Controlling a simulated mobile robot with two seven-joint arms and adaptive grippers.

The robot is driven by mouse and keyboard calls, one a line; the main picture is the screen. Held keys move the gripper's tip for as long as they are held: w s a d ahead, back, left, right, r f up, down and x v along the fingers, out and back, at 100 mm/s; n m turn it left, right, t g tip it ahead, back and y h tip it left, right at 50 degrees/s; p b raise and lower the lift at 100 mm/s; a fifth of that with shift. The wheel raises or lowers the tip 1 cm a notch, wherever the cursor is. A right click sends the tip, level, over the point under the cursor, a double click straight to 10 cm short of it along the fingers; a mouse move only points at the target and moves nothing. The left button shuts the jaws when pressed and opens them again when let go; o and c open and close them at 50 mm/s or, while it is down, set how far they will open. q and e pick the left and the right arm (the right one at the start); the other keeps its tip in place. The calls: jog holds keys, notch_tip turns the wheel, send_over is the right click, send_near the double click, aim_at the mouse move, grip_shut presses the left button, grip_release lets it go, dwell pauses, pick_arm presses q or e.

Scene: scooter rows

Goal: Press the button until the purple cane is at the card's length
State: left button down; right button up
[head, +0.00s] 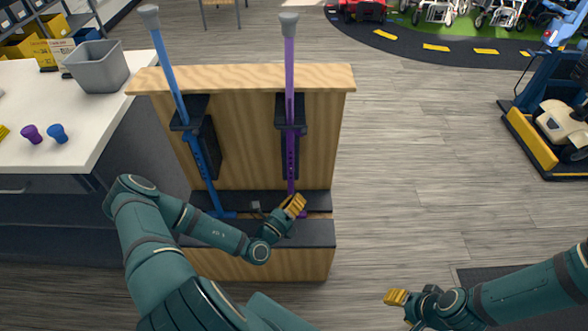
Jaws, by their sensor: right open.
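The purple cane (290,85) stands upright in a black clamp (291,125) on the right of a wooden stand (240,90). A grey tip is at its top and a row of small holes shows on its lower part. My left gripper (297,204) is at the cane's lower end, in front of it or touching it; I cannot tell which. Its fingers are too small to read. The button is too small or hidden to make out. My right gripper (394,297) is open and empty, low over the floor. No card with a readable length shows.
A blue cane (165,65) leans in the stand's left clamp. A white counter (95,130) at left holds a grey bin (98,68) and purple (31,134) and blue (57,133) knobs. Floor between is clear.

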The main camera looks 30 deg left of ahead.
aim_at(291, 169)
dwell(0.3)
pick_arm(q)
jog(key=w+a+b, duration=0.3)
jog(key=w+a, duration=0.1)
jog(key=w, duration=0.3)
jog(key=shift+w+a, duration=0.2)
jog(key=shift+a, duration=0.2)
jog(key=c, duration=1.7)
grip_release()
grip_shut()
jog(key=shift+w+a, duration=0.1)
jog(key=shift+w, duration=0.05)
